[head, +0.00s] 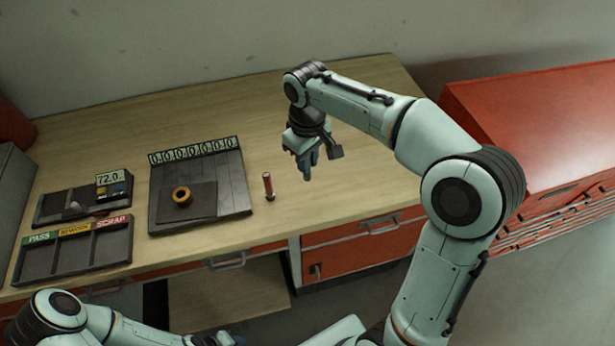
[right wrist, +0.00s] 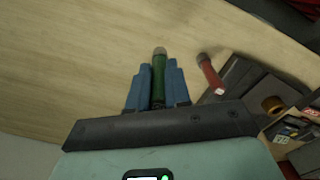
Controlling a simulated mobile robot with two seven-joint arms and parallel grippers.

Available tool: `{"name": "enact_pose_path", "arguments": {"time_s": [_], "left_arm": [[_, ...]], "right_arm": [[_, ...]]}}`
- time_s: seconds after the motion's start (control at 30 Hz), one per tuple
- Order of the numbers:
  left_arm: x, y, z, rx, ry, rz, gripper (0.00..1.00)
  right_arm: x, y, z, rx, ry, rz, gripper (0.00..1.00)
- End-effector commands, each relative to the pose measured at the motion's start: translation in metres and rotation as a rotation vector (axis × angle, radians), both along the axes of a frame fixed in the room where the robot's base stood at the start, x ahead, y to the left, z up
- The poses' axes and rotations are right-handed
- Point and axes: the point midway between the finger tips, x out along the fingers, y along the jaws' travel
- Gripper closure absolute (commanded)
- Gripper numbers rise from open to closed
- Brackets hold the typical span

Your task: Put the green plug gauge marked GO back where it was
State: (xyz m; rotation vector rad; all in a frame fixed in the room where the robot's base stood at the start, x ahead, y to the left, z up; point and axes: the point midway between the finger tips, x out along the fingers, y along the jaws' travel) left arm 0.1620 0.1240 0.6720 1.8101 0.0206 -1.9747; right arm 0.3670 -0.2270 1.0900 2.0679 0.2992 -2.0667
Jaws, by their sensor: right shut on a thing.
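The green plug gauge (right wrist: 159,75) sits between the blue fingers of my right gripper (right wrist: 158,85) in the right wrist view, and the gripper is shut on it. Any GO mark is too small to read. In the head view my right gripper (head: 307,168) points down above the bench, right of the red gauge, and its fingers mostly hide the green one.
A dark board (head: 232,190) with a row of number tiles and a brass ring (head: 182,196) lies left of the red gauge. A PASS, REWORK and SCRAP tray (head: 75,257) and a display fixture (head: 50,205) are further left. A red cabinet (head: 520,110) stands right. The bench behind is clear.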

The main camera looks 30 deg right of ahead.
Motion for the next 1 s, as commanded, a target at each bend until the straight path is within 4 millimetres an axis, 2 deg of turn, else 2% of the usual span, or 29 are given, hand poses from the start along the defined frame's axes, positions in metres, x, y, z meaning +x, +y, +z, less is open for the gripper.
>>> {"name": "enact_pose_path", "arguments": {"time_s": [0.03,0.23,0.5,0.93,0.97,1.0], "left_arm": [[-0.003,0.0,-0.003,0.0,0.003,0.0,0.57],[-0.005,0.0,-0.004,0.0,0.006,0.0,0.57],[-0.011,0.0,-0.011,0.0,0.012,0.0,0.57],[-0.013,0.0,-0.013,-0.001,0.014,-0.001,0.57],[-0.013,0.0,-0.013,-0.001,0.014,-0.001,0.57],[-0.012,0.0,-0.012,-0.001,0.014,-0.001,0.57]], "right_arm": [[-0.001,0.0,-0.011,0.0,0.003,0.0,1.0],[0.0,0.0,-0.026,0.0,0.001,0.0,1.0],[0.0,0.0,-0.062,0.0,0.001,0.0,1.0],[0.0,0.0,-0.068,0.0,-0.001,0.0,1.0],[0.001,0.0,-0.068,0.0,-0.001,0.0,0.76],[0.001,0.0,-0.067,0.0,-0.001,0.0,0.63]]}}
